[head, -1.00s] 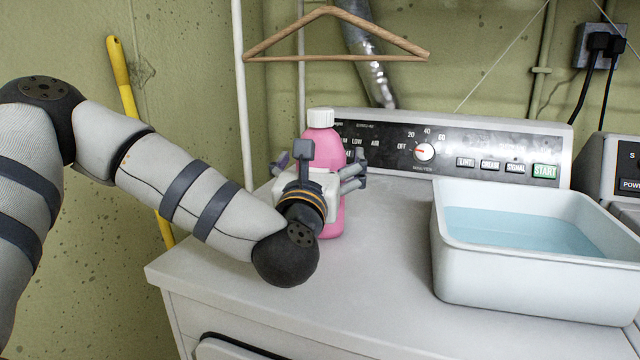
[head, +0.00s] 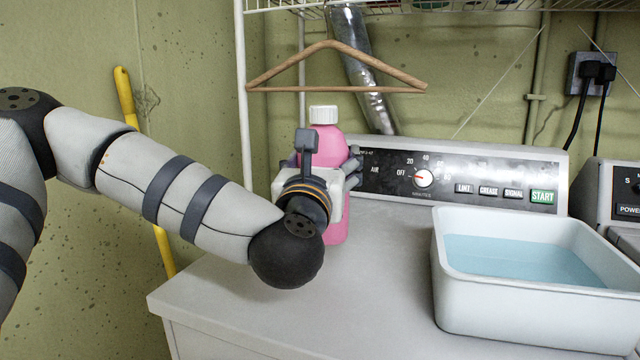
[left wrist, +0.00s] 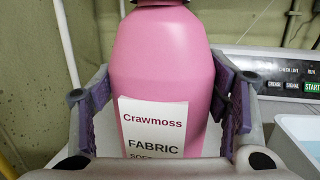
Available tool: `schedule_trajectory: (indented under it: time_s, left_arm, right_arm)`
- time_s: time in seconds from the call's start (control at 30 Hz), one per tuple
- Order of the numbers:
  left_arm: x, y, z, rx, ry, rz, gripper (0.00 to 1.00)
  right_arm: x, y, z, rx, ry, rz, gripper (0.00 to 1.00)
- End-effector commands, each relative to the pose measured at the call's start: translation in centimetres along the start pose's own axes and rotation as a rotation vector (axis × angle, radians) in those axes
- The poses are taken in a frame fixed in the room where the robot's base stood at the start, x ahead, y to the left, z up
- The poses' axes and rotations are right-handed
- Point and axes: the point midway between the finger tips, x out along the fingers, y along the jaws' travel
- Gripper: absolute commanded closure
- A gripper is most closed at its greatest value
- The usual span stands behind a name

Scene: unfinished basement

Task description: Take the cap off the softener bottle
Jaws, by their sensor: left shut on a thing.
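The pink softener bottle (head: 330,148) stands upright on top of the white machine, with its white ribbed cap (head: 323,115) on. My left gripper (head: 322,170) is shut around the bottle's body, below the shoulders. In the left wrist view, the bottle (left wrist: 158,62) sits between the purple finger pads, its "Crawmoss Fabric" label facing my wrist; the cap is almost wholly cut off by the top edge. In the head view, my gripper's palm hides part of the bottle's body. My right gripper is not in view.
A white basin of water (head: 535,314) stands to the right on the machine top (head: 375,300). The control panel (head: 455,178) rises behind. A wooden hanger (head: 340,88) hangs above the bottle. Free surface lies between bottle and basin.

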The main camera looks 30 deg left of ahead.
Motion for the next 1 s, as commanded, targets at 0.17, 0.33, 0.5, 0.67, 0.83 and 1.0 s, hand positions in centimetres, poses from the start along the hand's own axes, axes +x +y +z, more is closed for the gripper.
schedule_trajectory:
  time_s: [0.17, 0.33, 0.5, 0.67, 0.83, 1.0]
  left_arm:
    - [-4.4, -1.3, 5.8, -0.004, -0.015, -0.007, 0.75]
    - [-8.1, -2.2, 8.0, -0.002, -0.012, -0.004, 0.75]
    - [-9.9, -2.6, 9.0, -0.002, -0.009, -0.002, 0.75]
    - [-10.2, -2.7, 9.0, -0.001, -0.005, 0.000, 0.75]
    - [-10.2, -2.7, 9.0, -0.001, -0.005, 0.000, 0.38]
    - [-10.2, -2.7, 9.0, -0.001, -0.006, 0.000, 0.77]
  right_arm:
    - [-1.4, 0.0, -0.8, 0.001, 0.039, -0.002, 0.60]
    - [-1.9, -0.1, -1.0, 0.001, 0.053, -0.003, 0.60]
    - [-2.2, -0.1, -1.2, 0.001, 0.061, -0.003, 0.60]
    - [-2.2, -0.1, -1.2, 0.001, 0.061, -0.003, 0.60]
    - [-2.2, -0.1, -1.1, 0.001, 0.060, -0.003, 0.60]
    - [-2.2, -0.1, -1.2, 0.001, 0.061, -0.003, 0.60]
